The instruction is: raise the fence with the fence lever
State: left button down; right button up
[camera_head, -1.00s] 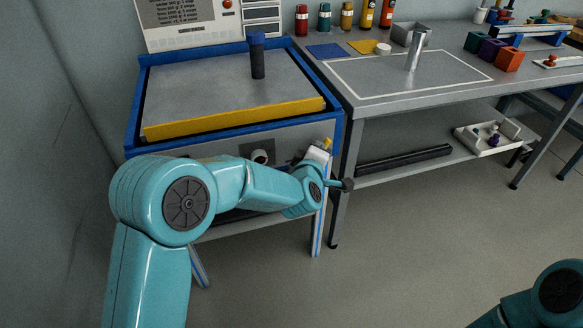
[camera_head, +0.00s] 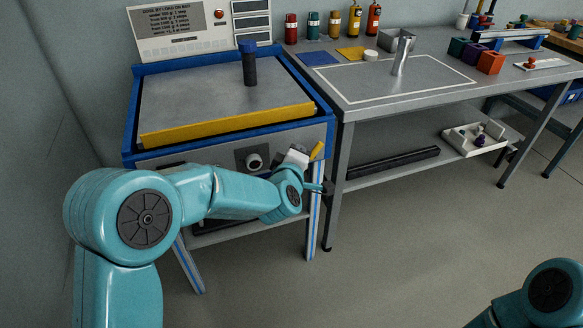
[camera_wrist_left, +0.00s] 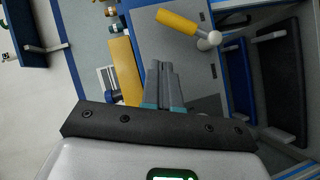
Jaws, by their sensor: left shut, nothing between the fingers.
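The yellow fence (camera_head: 230,124) is a long bar along the front edge of the blue-framed bench top. The fence lever has a yellow handle (camera_head: 318,150) at the right end of the bench front, just above my left wrist. In the left wrist view the yellow handle (camera_wrist_left: 178,22) joins a pale round knob, beyond and right of my fingertips. My left gripper (camera_head: 328,187) is shut and empty, below the handle and apart from it; its closed fingers show in the wrist view (camera_wrist_left: 160,72). My right gripper is out of view; only part of that arm shows at lower right.
A dark post with a blue cap (camera_head: 248,65) stands on the bench top. A round knob (camera_head: 254,161) is on the bench front. A grey table (camera_head: 425,85) adjoins at right, its leg close to my left gripper. The floor in front is clear.

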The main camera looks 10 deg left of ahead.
pick_arm(q)
jog(key=r+v, duration=0.1)
jog(key=v, duration=0.7)
jog(key=shift+d+p, duration=0.3)
jog(key=shift+p, duration=0.05)
